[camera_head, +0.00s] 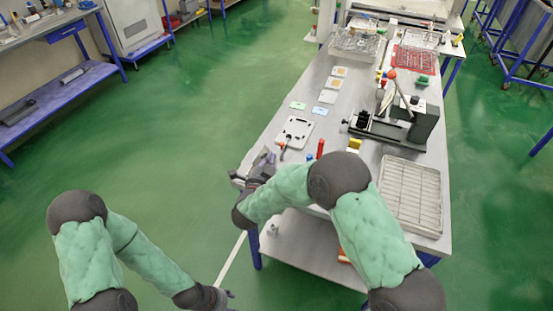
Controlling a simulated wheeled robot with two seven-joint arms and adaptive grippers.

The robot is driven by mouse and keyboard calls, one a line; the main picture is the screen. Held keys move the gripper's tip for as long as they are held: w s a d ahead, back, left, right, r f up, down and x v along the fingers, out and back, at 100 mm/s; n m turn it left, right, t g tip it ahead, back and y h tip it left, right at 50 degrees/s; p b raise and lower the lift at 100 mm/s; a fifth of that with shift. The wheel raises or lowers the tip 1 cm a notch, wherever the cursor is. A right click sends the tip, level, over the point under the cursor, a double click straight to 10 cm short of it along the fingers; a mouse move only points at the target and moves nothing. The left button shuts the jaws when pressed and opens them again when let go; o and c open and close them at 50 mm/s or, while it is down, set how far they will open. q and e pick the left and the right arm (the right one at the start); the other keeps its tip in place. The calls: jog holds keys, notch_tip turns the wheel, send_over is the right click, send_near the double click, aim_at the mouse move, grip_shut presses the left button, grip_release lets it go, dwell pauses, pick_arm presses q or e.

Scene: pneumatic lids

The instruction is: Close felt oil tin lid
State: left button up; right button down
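I cannot clearly make out the felt oil tin or its lid; my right gripper and forearm cover part of the near end of the table (300,93). My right gripper (264,160) is at the near left corner of this table. Its fingers are small and blurred against the grey top, so its opening and any contact cannot be told. My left gripper (227,293) is low in the picture, over the green floor, away from the table and apart from any object. Its finger gap is too small to read.
A white plate (296,130) lies just beyond my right gripper. A red cylinder (320,148) and a yellow block (354,144) stand nearby. A dark machine (395,125) and a metal grid tray (410,195) occupy the right side. The floor at left is clear.

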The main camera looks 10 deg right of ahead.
aim_at(257, 161)
jog(key=a+n+p, duration=0.1)
jog(key=w+a+n+p, duration=0.1)
jog(key=n, duration=0.1)
jog(key=shift+w+a+f+g, duration=0.1)
jog(key=shift+w+a+g, duration=0.15)
jog(key=shift+w+g, duration=0.05)
jog(key=n, duration=0.1)
jog(key=w+a+n+p, duration=0.1)
jog(key=shift+a+f+n, duration=0.25)
jog(key=shift+f+n, duration=0.15)
jog(key=n, duration=0.1)
jog(key=w+a+f+n+g+h+p, duration=0.1)
jog(key=shift+a+f+n, duration=0.25)
jog(key=shift+n, duration=0.05)
jog(key=shift+w+a+f, duration=0.1)
jog(key=shift+f, duration=0.05)
jog(key=shift+w+a+f, duration=0.15)
jog(key=shift+a+f, duration=0.05)
jog(key=shift+f, duration=0.1)
jog(key=shift+f, duration=0.1)
